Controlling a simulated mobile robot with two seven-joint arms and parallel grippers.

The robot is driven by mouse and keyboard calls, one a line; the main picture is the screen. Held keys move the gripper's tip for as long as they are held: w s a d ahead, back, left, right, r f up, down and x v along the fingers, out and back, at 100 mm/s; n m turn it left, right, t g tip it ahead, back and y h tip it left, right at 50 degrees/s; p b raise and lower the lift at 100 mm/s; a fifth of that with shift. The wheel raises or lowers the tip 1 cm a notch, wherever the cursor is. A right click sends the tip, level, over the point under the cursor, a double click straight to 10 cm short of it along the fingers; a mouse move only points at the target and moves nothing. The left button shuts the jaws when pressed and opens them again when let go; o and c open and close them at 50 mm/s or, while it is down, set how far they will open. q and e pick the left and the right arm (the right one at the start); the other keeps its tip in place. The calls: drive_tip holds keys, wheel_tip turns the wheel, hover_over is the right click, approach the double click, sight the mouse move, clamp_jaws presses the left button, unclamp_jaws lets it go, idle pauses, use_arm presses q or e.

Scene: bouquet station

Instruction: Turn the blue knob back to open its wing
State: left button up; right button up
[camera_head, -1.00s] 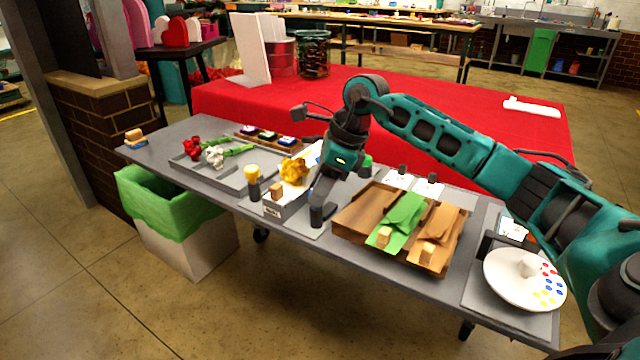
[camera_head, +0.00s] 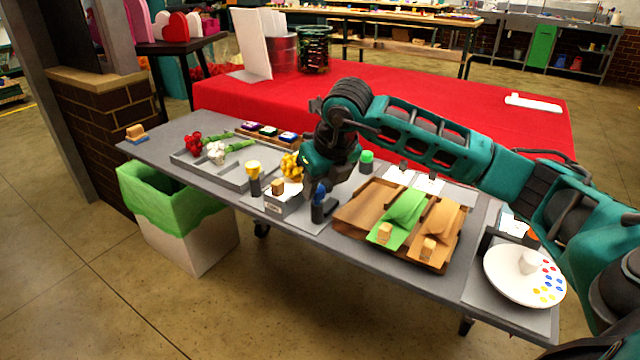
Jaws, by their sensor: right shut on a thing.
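The blue knob (camera_head: 319,189) tops a short dark post (camera_head: 317,212) at the front edge of the table, left of the wooden tray. My right gripper (camera_head: 322,186) reaches down to it from behind and is shut on the blue knob. The gripper hides part of the knob. I cannot make out a wing or how far it is turned. A yellow knob (camera_head: 253,167) on a similar post stands to the left, and a green knob (camera_head: 366,156) stands behind and to the right. My left gripper is not in view.
A small grey box with a wooden block (camera_head: 278,186) and yellow flowers (camera_head: 291,164) stand just left of the gripper. The wooden tray (camera_head: 357,207) with green and tan wraps lies close on the right. A grey tray (camera_head: 254,181) holds red and white flowers.

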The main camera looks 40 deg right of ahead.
drive_tip(key=shift+a+m+h, duration=0.15)
drive_tip(key=shift+m+h, duration=0.55)
drive_tip(key=shift+m, duration=1.3)
drive_tip(key=shift+g, duration=0.3)
drive_tip(key=o, duration=1)
drive_tip(key=shift+o, duration=0.2)
drive_tip(key=v, duration=1.3)
drive_tip(key=shift+p, duration=0.45)
drive_tip(key=shift+a+f, duration=0.1)
drive_tip(key=shift+a, duration=0.05)
